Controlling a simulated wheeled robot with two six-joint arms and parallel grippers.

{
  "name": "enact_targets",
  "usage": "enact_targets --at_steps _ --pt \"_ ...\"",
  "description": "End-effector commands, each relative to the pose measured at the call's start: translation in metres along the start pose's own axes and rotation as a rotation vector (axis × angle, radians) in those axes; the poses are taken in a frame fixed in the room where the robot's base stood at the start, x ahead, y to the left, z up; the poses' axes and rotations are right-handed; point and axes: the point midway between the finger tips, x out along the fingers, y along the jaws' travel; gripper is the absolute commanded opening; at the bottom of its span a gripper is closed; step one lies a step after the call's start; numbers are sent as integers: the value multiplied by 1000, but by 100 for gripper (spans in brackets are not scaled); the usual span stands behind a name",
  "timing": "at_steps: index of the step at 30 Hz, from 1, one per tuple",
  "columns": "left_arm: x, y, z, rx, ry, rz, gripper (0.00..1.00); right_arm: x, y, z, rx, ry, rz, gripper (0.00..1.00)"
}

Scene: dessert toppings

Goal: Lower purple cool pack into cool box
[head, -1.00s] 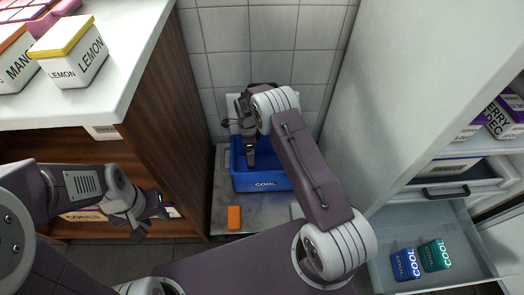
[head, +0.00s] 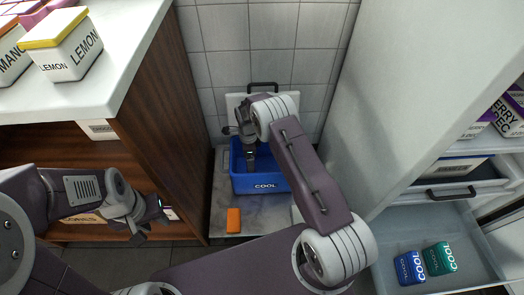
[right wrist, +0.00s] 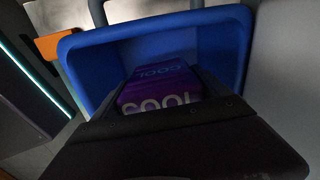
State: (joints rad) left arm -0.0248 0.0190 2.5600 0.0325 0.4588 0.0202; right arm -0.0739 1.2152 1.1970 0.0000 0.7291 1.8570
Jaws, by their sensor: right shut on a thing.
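In the right wrist view my right gripper (right wrist: 160,97) is shut on the purple cool pack (right wrist: 158,88), which lies within the outline of the blue box walls (right wrist: 95,62). Whether the pack touches the box floor cannot be told. The pack is hidden in the head view. My left gripper (head: 152,220) is open and empty, by the wooden shelf.
An orange block (head: 234,220) lies in front of the box. At right, an open drawer (head: 385,245) holds a blue cool pack (head: 409,267) and a green one (head: 439,258). A wooden cabinet side (head: 165,130) and a pale fridge wall (head: 400,100) flank the box closely.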

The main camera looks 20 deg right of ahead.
Motion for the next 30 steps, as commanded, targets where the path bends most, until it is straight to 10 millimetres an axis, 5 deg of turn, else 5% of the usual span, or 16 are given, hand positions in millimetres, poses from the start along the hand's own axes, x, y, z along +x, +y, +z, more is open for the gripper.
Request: enact_targets --at_steps 30 --pt "7 0 1 0 0 0 36 10 0 0 0 0 -1 26"
